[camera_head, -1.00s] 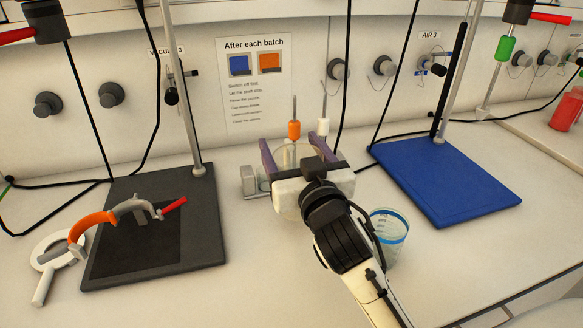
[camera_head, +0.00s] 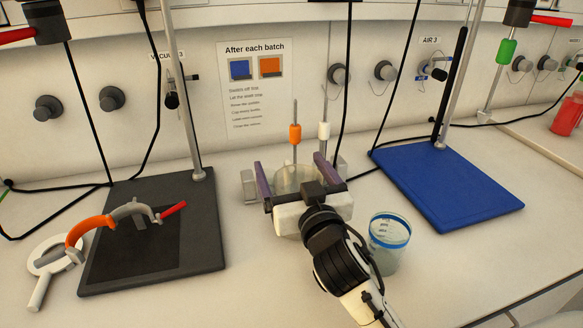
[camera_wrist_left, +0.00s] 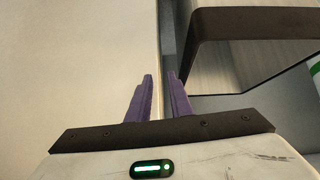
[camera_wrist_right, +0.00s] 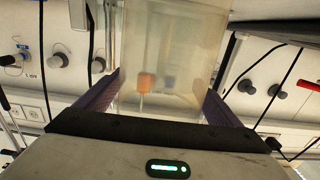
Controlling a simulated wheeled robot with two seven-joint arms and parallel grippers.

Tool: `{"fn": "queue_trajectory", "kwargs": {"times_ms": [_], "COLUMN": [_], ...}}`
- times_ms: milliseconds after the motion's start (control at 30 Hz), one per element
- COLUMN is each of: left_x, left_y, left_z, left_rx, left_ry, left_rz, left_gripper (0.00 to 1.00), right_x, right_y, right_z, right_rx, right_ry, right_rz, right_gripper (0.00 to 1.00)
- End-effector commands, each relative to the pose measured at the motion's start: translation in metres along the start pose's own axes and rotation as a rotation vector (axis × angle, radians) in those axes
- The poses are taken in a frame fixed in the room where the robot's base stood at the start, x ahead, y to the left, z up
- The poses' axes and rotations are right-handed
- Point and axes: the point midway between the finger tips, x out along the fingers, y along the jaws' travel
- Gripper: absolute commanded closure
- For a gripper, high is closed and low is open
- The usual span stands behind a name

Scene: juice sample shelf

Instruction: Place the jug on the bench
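The jug (camera_head: 297,178) is a clear, see-through vessel. It is between the purple fingers of my right gripper (camera_head: 291,174), near the middle of the head view. In the right wrist view, the jug (camera_wrist_right: 170,60) fills the space between the fingers of my right gripper (camera_wrist_right: 160,100), which appear closed on its sides. My gripper hides the jug's lower part in the head view, so its height above the bench (camera_head: 245,290) is unclear. My left gripper (camera_wrist_left: 159,75) shows only in its wrist view, empty, with a narrow gap between its fingers.
A clear beaker with a blue band (camera_head: 390,243) stands just right of my right arm. Stirrers with an orange hub (camera_head: 295,133) and a white hub (camera_head: 324,130) rise behind the jug. A dark stand base (camera_head: 205,250) lies left, a blue one (camera_head: 450,190) right.

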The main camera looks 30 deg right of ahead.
Motion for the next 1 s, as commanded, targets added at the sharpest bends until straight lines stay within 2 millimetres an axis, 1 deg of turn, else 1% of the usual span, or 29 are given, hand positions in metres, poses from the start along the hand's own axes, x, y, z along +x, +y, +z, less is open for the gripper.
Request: {"fn": "queue_trajectory", "kwargs": {"times_ms": [167,233,267,333,600,700,800,1000], "left_x": [0.000,-0.003,-0.002,0.001,0.007,0.008,0.008,0.008], "left_y": [0.000,0.000,0.000,0.000,-0.001,-0.001,-0.001,-0.001], "left_z": [-0.002,-0.004,-0.003,-0.002,0.005,0.006,0.007,0.006], "left_rx": [0.001,0.001,0.001,0.001,0.001,0.001,0.002,0.003], "left_ry": [0.002,0.002,0.002,0.004,0.003,0.001,-0.001,0.000], "left_rz": [0.000,0.000,0.000,0.000,0.000,0.000,0.000,0.000], "left_gripper": [0.81,0.81,0.81,0.81,0.81,0.81,0.81,0.81], "right_x": [0.000,0.000,-0.002,-0.012,-0.058,-0.068,-0.074,-0.075], "right_y": [0.000,0.000,0.000,0.000,0.000,0.000,0.000,0.000], "right_z": [-0.001,-0.005,-0.004,-0.001,-0.001,-0.002,-0.003,-0.004], "right_rx": [0.000,-0.001,0.001,0.001,0.003,0.002,0.002,0.000], "right_ry": [0.000,0.001,-0.001,-0.002,-0.002,-0.001,0.000,0.001], "right_rz": [0.000,0.000,0.000,-0.001,0.001,0.000,0.000,0.001], "right_gripper": [0.12,0.12,0.12,0.12,0.12,0.12,0.12,0.12]}}
